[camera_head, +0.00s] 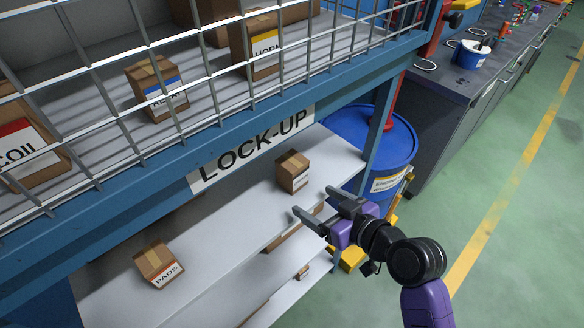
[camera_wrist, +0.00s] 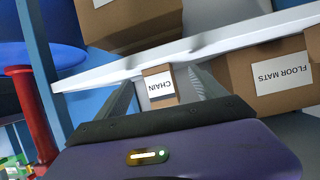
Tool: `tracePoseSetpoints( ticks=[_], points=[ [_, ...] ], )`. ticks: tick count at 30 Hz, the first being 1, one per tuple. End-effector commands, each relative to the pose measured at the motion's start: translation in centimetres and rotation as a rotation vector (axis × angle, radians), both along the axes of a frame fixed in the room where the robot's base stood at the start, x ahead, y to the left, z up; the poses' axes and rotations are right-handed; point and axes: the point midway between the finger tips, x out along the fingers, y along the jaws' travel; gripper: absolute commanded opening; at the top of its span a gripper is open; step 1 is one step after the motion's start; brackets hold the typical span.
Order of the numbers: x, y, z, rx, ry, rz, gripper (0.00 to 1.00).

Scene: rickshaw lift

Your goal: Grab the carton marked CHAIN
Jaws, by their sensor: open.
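The carton marked CHAIN (camera_wrist: 160,86) is a small brown box with a white label. In the wrist view it shows between my two fingers, beyond the tips.
A carton marked PADS (camera_head: 160,264) stands farther left on the shelf (camera_head: 215,255). The FLOOR MATS carton (camera_wrist: 283,75) is right of CHAIN in the wrist view. Lower shelves hold more boxes. The LOCK-UP board (camera_head: 253,147) and mesh (camera_head: 140,130) hang above. A blue drum (camera_head: 372,140) stands right.

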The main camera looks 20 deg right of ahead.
Motion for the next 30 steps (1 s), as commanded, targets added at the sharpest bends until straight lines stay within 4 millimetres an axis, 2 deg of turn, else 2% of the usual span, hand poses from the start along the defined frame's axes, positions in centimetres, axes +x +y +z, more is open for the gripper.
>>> tracePoseSetpoints(
  ticks=[1,3,9,20,27,30],
  points=[
    [1.2,-0.4,1.3,-0.009,-0.010,0.023,0.80],
    [2.3,-0.6,2.5,-0.020,-0.018,0.059,0.80],
    [4.0,-0.8,4.2,-0.041,-0.027,0.119,0.80],
    [6.9,0.4,3.2,-0.043,-0.025,0.128,0.80],
    [9.7,1.6,1.8,-0.042,-0.026,0.126,0.80],
    [10.4,1.9,1.4,-0.042,-0.025,0.126,0.80]
  ],
)
